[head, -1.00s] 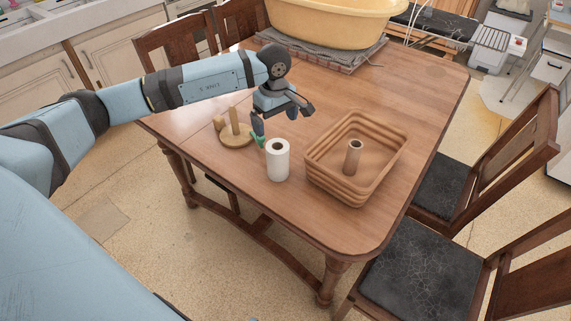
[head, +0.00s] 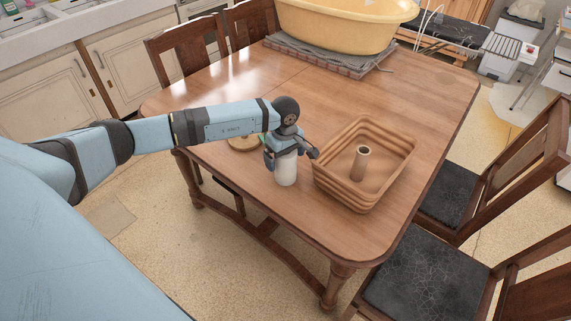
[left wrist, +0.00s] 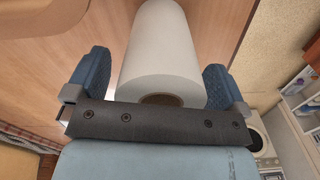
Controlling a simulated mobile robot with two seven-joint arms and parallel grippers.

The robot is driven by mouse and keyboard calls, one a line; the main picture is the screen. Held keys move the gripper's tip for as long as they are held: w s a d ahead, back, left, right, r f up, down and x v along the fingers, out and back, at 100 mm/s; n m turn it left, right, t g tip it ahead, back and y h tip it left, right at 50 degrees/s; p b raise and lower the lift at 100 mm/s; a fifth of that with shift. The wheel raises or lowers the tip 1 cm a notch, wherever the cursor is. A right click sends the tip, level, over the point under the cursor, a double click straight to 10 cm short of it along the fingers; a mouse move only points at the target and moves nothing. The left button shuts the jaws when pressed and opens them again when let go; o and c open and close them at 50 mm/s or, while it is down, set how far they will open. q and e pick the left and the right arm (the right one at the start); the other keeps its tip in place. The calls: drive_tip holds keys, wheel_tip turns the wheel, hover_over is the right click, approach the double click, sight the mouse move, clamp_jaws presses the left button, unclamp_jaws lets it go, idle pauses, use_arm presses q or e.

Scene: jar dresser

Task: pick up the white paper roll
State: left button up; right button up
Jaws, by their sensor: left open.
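The white paper roll (head: 286,172) stands upright on the wooden table, left of the brown basket. In the head view its upper part is hidden by my left gripper (head: 288,155), which is right above and around its top. In the left wrist view the white paper roll (left wrist: 165,50) lies between the two blue finger pads of my left gripper (left wrist: 160,85), with its hollow core end near the palm. The gripper is open, with a gap visible between the roll and each finger. My right gripper is not in view.
A brown ribbed basket (head: 330,188) holding a cardboard tube (head: 361,162) stands just right of the roll. A round wooden holder (head: 243,145) is partly hidden behind my left arm. A yellow tub (head: 345,28) sits at the far side. The table's front is clear.

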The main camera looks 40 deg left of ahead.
use_arm(q)
drive_tip(key=shift+c, duration=0.3)
drive_tip(key=c, duration=1)
drive_tip(key=shift+r, duration=0.1)
wheel_tip(320, 180, up, 20)
